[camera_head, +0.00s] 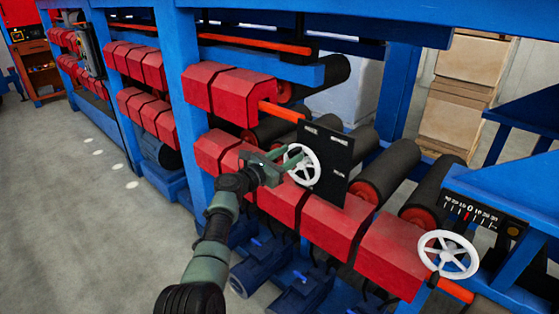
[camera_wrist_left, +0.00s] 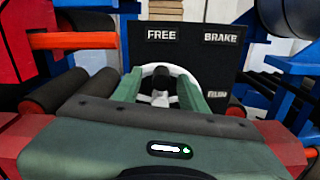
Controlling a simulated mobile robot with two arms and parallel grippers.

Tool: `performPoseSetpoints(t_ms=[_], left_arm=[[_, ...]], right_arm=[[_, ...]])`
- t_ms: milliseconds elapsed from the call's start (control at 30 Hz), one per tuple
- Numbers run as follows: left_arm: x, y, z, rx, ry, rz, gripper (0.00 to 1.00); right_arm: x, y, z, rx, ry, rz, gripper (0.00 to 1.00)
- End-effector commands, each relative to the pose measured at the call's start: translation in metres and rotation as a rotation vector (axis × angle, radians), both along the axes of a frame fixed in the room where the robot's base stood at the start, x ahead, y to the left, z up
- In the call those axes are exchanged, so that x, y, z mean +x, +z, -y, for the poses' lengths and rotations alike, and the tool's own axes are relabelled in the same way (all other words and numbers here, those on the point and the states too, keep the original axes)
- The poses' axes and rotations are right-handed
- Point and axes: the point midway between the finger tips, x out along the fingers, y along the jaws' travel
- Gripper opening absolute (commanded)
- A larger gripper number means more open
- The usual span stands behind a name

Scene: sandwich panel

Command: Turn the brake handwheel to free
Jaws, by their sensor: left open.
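The brake handwheel (camera_head: 302,164) is a white spoked wheel in front of a black panel (camera_head: 326,152). In the left wrist view the handwheel (camera_wrist_left: 165,78) is partly hidden behind my fingers, and the panel (camera_wrist_left: 190,48) reads FREE at upper left, BRAKE at upper right and RUN lower right. My left gripper (camera_head: 279,160) is at the left side of the wheel. In the left wrist view its two green fingers (camera_wrist_left: 162,90) stand apart, with the wheel's hub and rim showing between them. I cannot tell whether they touch the rim. My right gripper is out of view.
A second white handwheel (camera_head: 448,254) is at the lower right under a numbered scale (camera_head: 484,212). Red guards (camera_head: 335,225) and dark rollers (camera_head: 384,174) lie around the panel. A blue post (camera_head: 186,90) stands left. Open grey floor (camera_head: 80,220) is at left.

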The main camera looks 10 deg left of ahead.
Motion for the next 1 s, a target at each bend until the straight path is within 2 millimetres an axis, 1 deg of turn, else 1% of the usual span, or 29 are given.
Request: performPoseSetpoints(t_ms=[67,200,400,533,833,867,933,967,1000], left_arm=[[-0.011,0.000,-0.006,0.004,0.000,-0.001,0.42],[-0.028,-0.001,-0.017,0.005,0.001,0.000,0.42],[-0.047,-0.002,-0.028,0.003,0.002,0.000,0.42],[-0.052,-0.001,-0.031,0.001,0.002,-0.001,0.42],[-0.052,-0.002,-0.031,0.003,0.002,-0.003,0.42],[-0.052,-0.004,-0.031,0.006,0.002,-0.004,0.42],[-0.054,-0.017,-0.030,0.035,0.005,-0.014,0.42],[-0.055,-0.028,-0.030,0.056,0.007,-0.021,0.42],[-0.057,-0.045,-0.029,0.097,0.010,-0.034,0.42]], right_arm=[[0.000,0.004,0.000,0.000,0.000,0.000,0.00],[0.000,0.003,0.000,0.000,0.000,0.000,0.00],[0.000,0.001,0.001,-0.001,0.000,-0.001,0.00],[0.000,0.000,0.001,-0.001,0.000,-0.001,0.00],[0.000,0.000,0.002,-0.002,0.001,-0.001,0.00],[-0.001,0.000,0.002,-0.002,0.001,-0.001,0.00],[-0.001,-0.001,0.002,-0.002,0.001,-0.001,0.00],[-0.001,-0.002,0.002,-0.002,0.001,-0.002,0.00],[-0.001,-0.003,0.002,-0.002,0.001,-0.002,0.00]])
